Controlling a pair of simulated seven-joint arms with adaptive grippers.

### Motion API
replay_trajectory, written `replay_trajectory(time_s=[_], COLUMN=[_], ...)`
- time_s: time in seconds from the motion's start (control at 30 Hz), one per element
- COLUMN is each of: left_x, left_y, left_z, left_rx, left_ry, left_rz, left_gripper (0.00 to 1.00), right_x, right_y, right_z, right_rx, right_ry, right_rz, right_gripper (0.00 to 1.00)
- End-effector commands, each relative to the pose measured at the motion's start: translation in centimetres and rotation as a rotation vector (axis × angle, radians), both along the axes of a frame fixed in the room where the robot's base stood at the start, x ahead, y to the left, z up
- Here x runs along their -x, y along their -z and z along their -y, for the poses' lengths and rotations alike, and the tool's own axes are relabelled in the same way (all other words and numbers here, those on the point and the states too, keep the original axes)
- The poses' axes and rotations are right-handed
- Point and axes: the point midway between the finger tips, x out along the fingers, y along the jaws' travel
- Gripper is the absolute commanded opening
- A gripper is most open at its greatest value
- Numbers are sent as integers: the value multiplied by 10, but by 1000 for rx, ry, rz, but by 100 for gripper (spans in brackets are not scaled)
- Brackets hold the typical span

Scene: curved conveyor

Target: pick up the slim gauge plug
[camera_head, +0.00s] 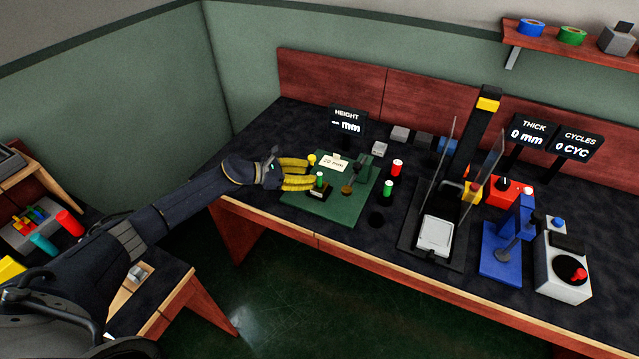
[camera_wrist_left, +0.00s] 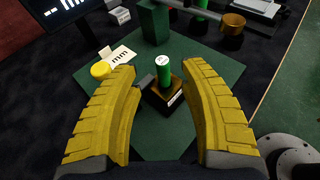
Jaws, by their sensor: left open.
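A green plug with a white top (camera_head: 320,179) stands upright in a small dark block (camera_head: 319,193) on the green plate (camera_head: 345,207). In the left wrist view the green plug (camera_wrist_left: 163,68) shows between the yellow fingers. I take it for the slim gauge plug, though its label is too small to read. My left gripper (camera_head: 311,172) is open and empty, its fingers spread to either side of the plug; contact cannot be seen. A red plug (camera_head: 397,168) and another green plug (camera_head: 388,188) stand to the right. My right gripper is not in view.
A card (camera_head: 334,162) and a yellow knob (camera_head: 311,158) sit on the plate's far side. A green post (camera_head: 366,169) and a brass-coloured part (camera_head: 347,189) stand right of the plug. A white scale (camera_head: 435,236) and blue stand (camera_head: 500,262) are farther right.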

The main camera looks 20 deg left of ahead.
Motion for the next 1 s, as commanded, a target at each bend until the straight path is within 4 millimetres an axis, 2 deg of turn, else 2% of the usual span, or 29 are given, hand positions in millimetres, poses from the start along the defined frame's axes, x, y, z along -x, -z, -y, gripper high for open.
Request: replay_trajectory(time_s=[0.3, 0.67, 1.0], left_x=[-18, -23, -22], left_y=[9, 12, 12], left_z=[32, 38, 38], left_rx=[2, 0, 0], left_ry=[1, 0, 0], left_rz=[1, 0, 0], left_gripper=[43, 43, 4], right_x=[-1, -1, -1], right_y=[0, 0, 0], right_z=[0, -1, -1], right_rx=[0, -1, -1], right_ry=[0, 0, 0], right_rz=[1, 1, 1], right_gripper=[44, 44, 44])
